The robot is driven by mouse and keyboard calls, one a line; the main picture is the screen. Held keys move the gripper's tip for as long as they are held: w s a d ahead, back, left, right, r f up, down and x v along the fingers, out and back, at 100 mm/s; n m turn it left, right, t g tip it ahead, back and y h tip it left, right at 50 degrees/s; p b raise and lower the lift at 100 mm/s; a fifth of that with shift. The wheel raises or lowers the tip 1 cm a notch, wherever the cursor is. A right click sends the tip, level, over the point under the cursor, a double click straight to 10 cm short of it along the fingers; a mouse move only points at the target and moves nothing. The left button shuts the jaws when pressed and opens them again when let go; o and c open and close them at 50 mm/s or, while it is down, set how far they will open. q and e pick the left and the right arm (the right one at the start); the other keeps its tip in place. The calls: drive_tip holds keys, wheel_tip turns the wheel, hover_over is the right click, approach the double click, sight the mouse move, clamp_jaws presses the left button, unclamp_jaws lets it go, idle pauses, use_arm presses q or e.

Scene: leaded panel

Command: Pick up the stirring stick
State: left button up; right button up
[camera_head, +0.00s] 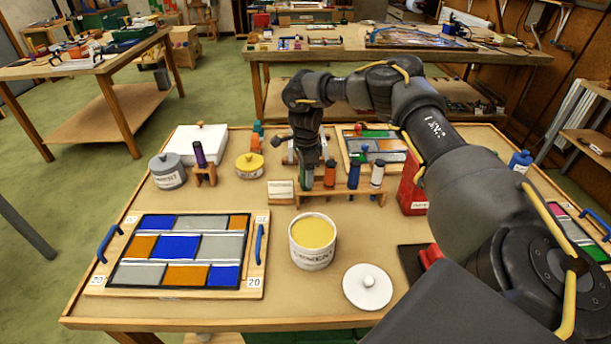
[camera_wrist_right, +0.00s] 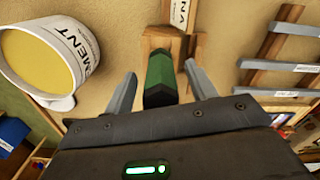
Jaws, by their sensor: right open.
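My right gripper (camera_head: 309,181) points down at the left end of a wooden rack (camera_head: 343,194). In the right wrist view, its fingers (camera_wrist_right: 161,72) are open. A dark green stick-like handle (camera_wrist_right: 160,82) stands between them, with a gap to each finger. I cannot tell for sure that it is the stirring stick; its lower part is hidden. Wood of the rack (camera_wrist_right: 170,40) shows behind it. A white cement tub (camera_head: 312,254) with yellow contents stands in front of the rack, also in the wrist view (camera_wrist_right: 78,40). My left gripper is not in view.
Orange (camera_head: 330,174), blue (camera_head: 353,176) and white (camera_head: 376,174) handles stand in the rack. A label card (camera_head: 281,190) is close by on the left. A white lid (camera_head: 367,287), a glass panel (camera_head: 187,250) and a red container (camera_head: 411,192) surround the tub.

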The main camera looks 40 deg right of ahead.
drive_tip(key=shift+f, duration=0.85)
drive_tip(key=shift+r, duration=0.1)
drive_tip(key=shift+c, duration=0.5)
drive_tip(key=c, duration=1)
drive_tip(key=shift+o, duration=0.2)
